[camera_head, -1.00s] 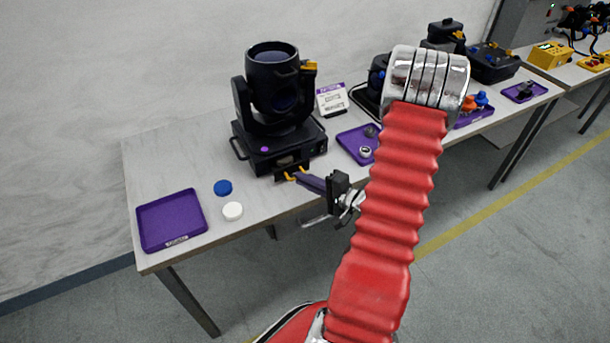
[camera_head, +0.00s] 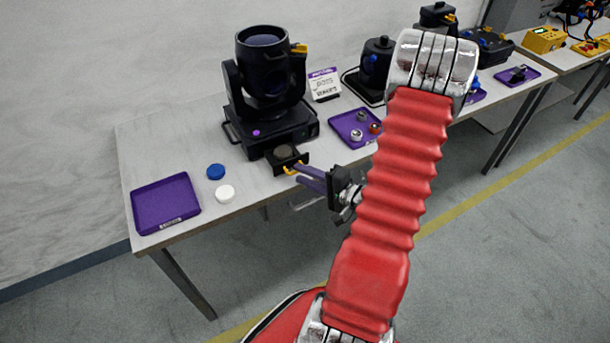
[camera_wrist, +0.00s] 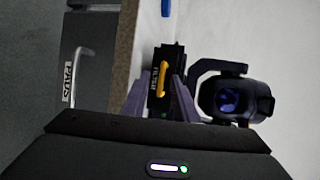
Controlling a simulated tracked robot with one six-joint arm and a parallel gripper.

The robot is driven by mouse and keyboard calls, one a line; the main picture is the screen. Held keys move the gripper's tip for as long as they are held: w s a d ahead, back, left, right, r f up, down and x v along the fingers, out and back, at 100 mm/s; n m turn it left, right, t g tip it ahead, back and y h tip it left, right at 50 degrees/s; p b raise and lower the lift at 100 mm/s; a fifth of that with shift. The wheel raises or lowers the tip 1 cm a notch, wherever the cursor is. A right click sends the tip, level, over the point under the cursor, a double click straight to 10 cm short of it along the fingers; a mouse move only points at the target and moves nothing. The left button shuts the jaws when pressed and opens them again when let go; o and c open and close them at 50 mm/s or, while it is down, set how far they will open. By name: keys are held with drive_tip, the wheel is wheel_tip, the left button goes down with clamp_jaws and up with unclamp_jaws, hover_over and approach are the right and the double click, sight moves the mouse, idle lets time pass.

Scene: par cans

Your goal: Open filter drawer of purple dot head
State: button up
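The black moving head (camera_head: 268,85) with a purple dot (camera_head: 256,133) stands on the table. Its filter drawer (camera_head: 302,157) sticks out from the front of the base. A dark round disc (camera_head: 284,152) lies in the drawer. The drawer has a yellow handle (camera_head: 292,169), which also shows in the wrist view (camera_wrist: 162,79) on a dark front. My gripper (camera_head: 300,175) has purple fingers close to the handle. In the wrist view my gripper (camera_wrist: 162,88) has its fingers apart, one on each side of the handle, with gaps visible.
A blue cap (camera_head: 215,171), a white cap (camera_head: 225,194) and an empty purple tray (camera_head: 165,203) lie at the left. A purple tray (camera_head: 343,122) with small parts and a sign card (camera_head: 324,84) are at the right. The table's front edge is below my gripper.

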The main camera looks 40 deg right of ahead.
drive_tip(key=shift+s, duration=0.1)
drive_tip(key=v, duration=1.3)
drive_tip(key=shift+s, duration=0.35)
idle(0.7)
